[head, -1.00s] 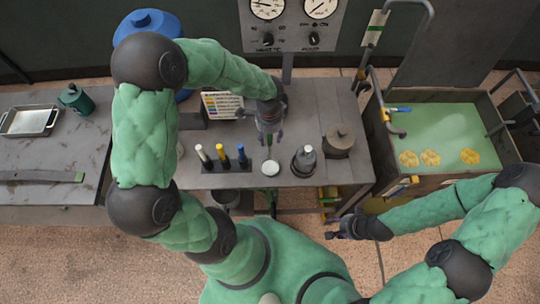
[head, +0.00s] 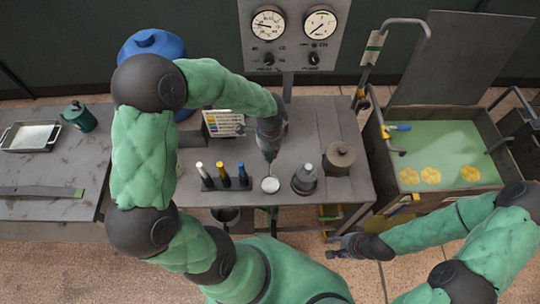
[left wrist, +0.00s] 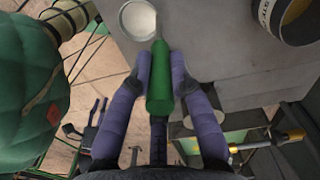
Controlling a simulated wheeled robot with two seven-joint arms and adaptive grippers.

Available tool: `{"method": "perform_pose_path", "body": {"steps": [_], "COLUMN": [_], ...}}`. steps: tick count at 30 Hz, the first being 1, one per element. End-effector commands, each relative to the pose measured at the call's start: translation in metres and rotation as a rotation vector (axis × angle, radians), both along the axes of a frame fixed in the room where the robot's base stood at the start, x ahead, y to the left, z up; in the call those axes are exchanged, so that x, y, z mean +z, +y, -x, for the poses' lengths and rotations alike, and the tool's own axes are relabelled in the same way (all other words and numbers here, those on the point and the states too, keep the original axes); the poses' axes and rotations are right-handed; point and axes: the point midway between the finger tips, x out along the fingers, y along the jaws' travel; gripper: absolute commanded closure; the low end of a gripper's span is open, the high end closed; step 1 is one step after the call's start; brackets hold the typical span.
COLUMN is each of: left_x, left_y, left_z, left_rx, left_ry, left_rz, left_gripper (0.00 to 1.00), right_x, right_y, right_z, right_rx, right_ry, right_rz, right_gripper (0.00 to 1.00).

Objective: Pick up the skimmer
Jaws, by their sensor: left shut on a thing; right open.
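My left gripper (head: 269,157) points down over the grey table, just behind a small round white dish (head: 270,184). In the left wrist view its two purple fingers (left wrist: 160,75) are shut on a green handle, which I take to be the skimmer (left wrist: 160,88). The tool's head is hidden. The dish (left wrist: 138,19) shows beyond the handle's end. My right gripper (head: 337,247) is open and empty, low in front of the table.
A rack with white, yellow and blue pegs (head: 224,184) stands left of the dish. A green-filled tank (head: 440,150) with yellow discs is further right. A gauge panel (head: 292,35) stands behind.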

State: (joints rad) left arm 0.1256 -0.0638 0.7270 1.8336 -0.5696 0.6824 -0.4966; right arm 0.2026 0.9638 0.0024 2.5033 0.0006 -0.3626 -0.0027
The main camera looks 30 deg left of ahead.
Motion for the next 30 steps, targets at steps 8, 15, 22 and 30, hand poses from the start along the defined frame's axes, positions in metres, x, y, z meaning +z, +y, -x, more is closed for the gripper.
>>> {"method": "perform_pose_path", "body": {"steps": [8, 15, 22, 30], "left_x": [0.044, 0.089, 0.108, 0.12], "left_y": [-0.018, -0.066, -0.109, -0.134], "left_z": [0.001, 0.011, 0.019, 0.024], "left_rx": [-0.005, -0.009, -0.006, -0.002], "left_ry": [-0.008, -0.004, -0.003, -0.002], "left_rz": [0.0, 0.0, 0.0, -0.001], "left_gripper": [1.0, 1.0, 1.0, 1.0], "right_x": [0.004, 0.005, 0.004, 0.004], "right_y": [0.0, 0.0, 0.0, 0.0], "right_z": [0.0, 0.0, 0.0, 0.0], "right_rx": [0.0, 0.0, 0.0, 0.0], "right_ry": [0.0, 0.0, 0.0, 0.0], "right_rz": [0.0, 0.0, 0.0, 0.0], "right_gripper": [0.55, 0.55, 0.55, 0.55]}}
